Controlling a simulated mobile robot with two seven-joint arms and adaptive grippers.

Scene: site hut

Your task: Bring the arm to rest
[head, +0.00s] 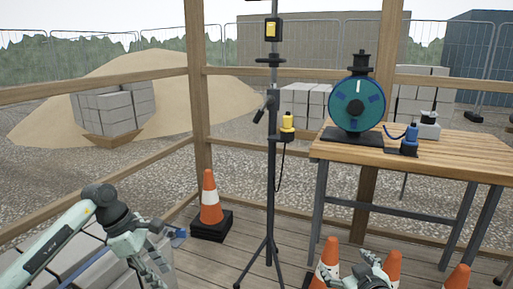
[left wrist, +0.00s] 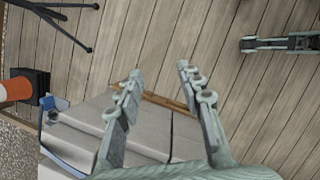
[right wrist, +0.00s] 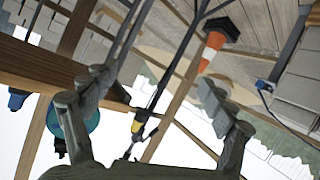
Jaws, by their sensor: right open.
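My left arm comes in from the left in the head view, and its gripper (head: 148,262) hangs over a stack of grey blocks (head: 98,272). In the left wrist view the left gripper (left wrist: 160,72) has its fingers spread, with nothing between them. The blocks (left wrist: 85,128) lie below it. My right gripper (head: 365,270) is low at the bottom of the head view, in front of the orange cones (head: 328,262). In the right wrist view the right gripper (right wrist: 153,85) is open and empty. Most of the right arm is out of the head view.
A black tripod stand (head: 270,190) with yellow devices stands mid-deck. A wooden workbench (head: 460,155) at right carries a blue reel (head: 357,104). A striped cone (head: 210,200) stands by the post. Bare plank floor (head: 225,255) lies left of the tripod.

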